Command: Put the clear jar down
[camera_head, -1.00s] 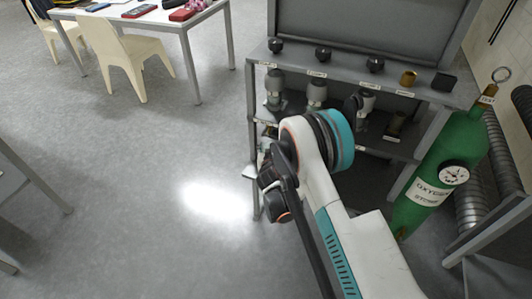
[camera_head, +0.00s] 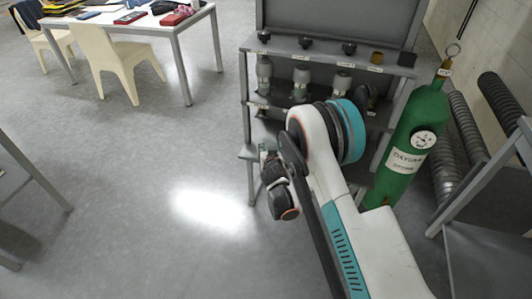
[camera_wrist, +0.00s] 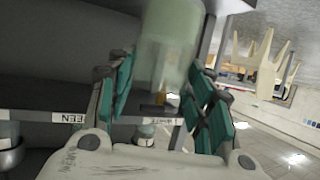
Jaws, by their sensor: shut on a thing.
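In the wrist view a pale green, translucent clear jar (camera_wrist: 168,38) sits between the two teal-padded fingers of my gripper (camera_wrist: 162,78). The gripper is shut on it, and the jar's far end runs out of the top of the picture. The wrist view appears upside down. In the head view my arm's wrist end hangs in front of the left side of a grey shelf rack (camera_head: 375,66). The fingers and the jar cannot be made out there.
The rack holds several labelled grey-white containers (camera_head: 301,84) on its middle shelf and dark knobs (camera_head: 348,48) on top. A green oxygen cylinder (camera_head: 408,140) stands at its right. A white table (camera_head: 150,24) and cream chair (camera_head: 122,62) are at the back left. Open floor lies left.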

